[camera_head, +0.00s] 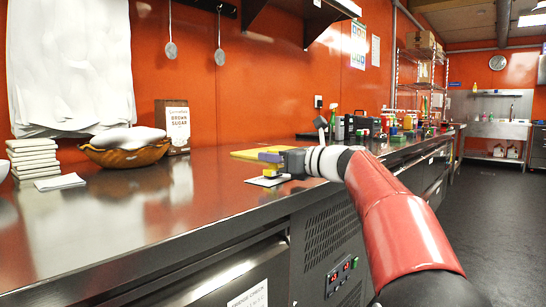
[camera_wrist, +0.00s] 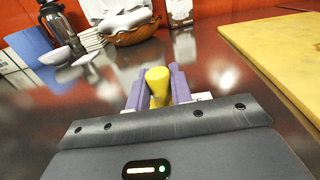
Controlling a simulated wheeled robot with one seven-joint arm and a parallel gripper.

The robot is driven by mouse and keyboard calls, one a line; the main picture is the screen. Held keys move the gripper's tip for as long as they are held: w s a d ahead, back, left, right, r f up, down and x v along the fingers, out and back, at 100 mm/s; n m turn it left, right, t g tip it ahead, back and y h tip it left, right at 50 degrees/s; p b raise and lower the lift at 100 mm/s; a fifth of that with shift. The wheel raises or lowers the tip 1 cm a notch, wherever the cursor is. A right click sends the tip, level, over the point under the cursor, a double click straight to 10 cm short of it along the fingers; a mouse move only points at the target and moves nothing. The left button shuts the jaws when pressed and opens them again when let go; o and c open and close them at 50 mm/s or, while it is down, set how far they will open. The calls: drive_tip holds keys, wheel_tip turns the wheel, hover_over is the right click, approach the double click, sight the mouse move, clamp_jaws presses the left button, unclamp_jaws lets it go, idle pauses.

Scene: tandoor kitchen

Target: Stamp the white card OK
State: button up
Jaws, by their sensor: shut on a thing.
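My gripper (camera_head: 272,158) has purple fingers and reaches over the steel counter from the right. It is shut on a yellow stamp (camera_wrist: 157,88), whose rounded handle stands between the fingers in the wrist view. The stamp's yellow lower part (camera_head: 271,172) shows below the fingers in the head view. The white card (camera_head: 262,182) lies flat on the counter under the stamp, and a small piece of it shows in the wrist view (camera_wrist: 203,96). The stamp's face is hidden, and I cannot tell whether it touches the card. No print is visible on the exposed card.
A yellow board (camera_head: 246,154) lies just behind the gripper. A wooden bowl (camera_head: 126,154), stacked white napkins (camera_head: 32,157) and a brown sugar pack (camera_head: 173,126) stand farther left. Several bottles and boxes crowd the counter's far end. The counter left of the card is clear.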

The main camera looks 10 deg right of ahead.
drive_tip(key=shift+f, duration=0.35)
idle(0.6)
wheel_tip(320, 180, up, 7)
drive_tip(key=p, duration=0.7)
drive_tip(key=shift+r, duration=0.1)
idle(0.8)
